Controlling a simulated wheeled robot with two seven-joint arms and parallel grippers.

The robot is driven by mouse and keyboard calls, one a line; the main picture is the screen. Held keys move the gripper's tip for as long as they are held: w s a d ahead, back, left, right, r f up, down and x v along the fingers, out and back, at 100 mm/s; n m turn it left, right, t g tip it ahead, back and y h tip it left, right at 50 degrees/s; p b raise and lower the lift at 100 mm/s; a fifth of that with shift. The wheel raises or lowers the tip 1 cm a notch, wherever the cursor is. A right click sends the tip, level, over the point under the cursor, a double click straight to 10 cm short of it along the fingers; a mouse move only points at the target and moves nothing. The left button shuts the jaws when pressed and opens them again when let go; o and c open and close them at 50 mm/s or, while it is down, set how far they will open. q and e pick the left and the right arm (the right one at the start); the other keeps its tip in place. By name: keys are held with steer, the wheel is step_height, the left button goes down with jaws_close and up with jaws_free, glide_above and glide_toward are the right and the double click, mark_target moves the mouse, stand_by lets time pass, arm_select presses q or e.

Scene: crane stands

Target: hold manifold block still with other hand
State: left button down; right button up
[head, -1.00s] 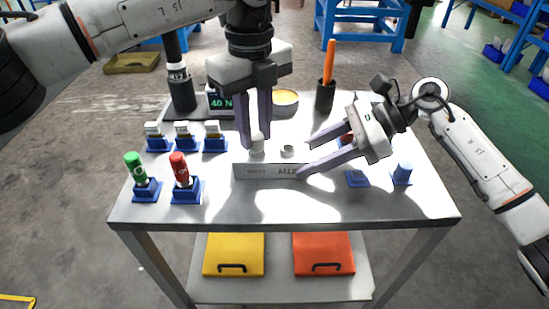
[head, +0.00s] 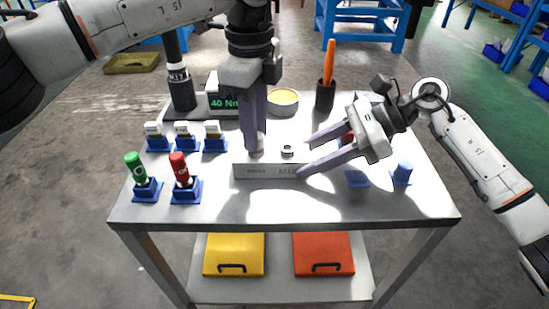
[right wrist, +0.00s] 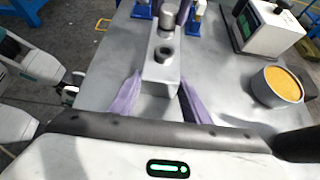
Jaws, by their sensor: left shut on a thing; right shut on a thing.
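The manifold block (head: 270,171) is a pale grey bar lying at the middle of the table, with lettering too small to read on its front face. It also shows in the right wrist view (right wrist: 158,72). My right gripper (head: 302,158) has its purple fingers on either side of the block's right end, shut on it. My left gripper (head: 256,148) points straight down, shut on the light fitting (head: 257,154) at the block's left part; its fingers hide most of it. A second round fitting (head: 287,149) stands uncovered on the block, between the two grippers.
Green (head: 136,170) and red (head: 180,170) bottles stand in blue holders at the left, with several white-capped pieces (head: 184,136) behind. A display (head: 222,103), yellow-filled tin (head: 284,102) and dark cup (head: 325,97) stand at the back. A blue piece (head: 402,174) stands at the right.

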arm_select(q)
steer(key=shift+r, duration=0.2)
steer(key=n, duration=0.5)
steer(key=c, duration=1.4)
jaws_free()
steer(key=shift+f, duration=0.1)
steer(key=shift+c, duration=0.8)
